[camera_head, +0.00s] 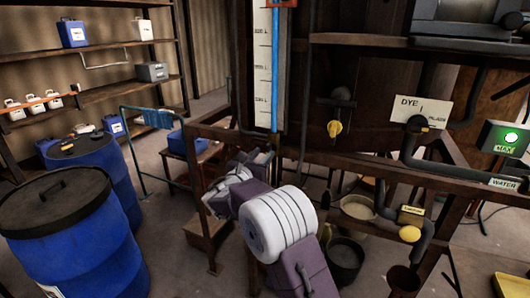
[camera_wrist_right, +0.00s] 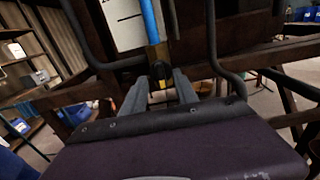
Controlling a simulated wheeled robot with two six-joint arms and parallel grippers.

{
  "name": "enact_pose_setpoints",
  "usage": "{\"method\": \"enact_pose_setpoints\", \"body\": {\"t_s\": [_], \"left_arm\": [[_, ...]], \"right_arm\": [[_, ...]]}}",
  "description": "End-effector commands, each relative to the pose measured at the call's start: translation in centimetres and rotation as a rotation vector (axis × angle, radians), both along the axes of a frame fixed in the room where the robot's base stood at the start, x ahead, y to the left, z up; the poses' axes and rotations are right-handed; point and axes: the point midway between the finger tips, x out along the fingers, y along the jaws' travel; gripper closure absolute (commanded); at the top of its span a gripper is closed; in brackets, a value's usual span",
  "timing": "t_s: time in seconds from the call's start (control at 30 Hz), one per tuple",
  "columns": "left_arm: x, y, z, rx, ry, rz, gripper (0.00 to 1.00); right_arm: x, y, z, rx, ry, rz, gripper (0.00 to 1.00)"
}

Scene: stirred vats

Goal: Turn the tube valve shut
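The sight tube (camera_head: 275,70) holds blue liquid and runs down beside a white litre scale. It also shows in the right wrist view (camera_wrist_right: 150,20). At its foot is the tube valve (camera_wrist_right: 158,69), a dark fitting with a bit of yellow below brass. My right gripper (camera_head: 263,155) is at the foot of the tube and hides the valve in the head view. In the right wrist view its two grey fingers (camera_wrist_right: 159,80) are apart, with the valve showing between and beyond their tips. I cannot tell whether they touch it. My left gripper is not in view.
Blue drums (camera_head: 70,240) stand at left before shelves. A wooden frame (camera_head: 200,128) surrounds the tube's foot. Right of it are a yellow-handled valve (camera_head: 335,128), a dye sign (camera_head: 422,110), pipes and a black bucket (camera_head: 345,262). A dark hose (camera_wrist_right: 213,45) hangs right of the gripper.

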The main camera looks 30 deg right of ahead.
Motion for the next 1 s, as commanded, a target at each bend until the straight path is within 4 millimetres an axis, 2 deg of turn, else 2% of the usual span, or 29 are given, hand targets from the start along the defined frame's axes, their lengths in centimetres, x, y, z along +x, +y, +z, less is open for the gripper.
{"method": "enact_pose_setpoints", "body": {"t_s": [0.17,0.43,0.47,0.57,0.83,1.0], "left_arm": [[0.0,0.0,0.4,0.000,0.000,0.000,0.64],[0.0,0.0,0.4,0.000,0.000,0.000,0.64],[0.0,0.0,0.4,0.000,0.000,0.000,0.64],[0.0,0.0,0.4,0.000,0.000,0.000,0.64],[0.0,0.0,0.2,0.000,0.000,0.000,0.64],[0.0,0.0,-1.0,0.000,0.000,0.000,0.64]], "right_arm": [[1.3,-1.6,0.0,0.000,0.000,-0.001,0.65],[1.5,-1.8,0.0,0.000,0.000,0.000,0.65],[1.5,-1.8,0.0,0.000,0.000,0.000,0.70],[1.5,-1.8,0.0,0.001,0.001,0.000,0.98],[1.5,-1.8,-0.1,0.006,-0.005,0.000,1.00],[1.5,-1.8,-0.4,0.037,-0.042,0.000,1.00]]}}
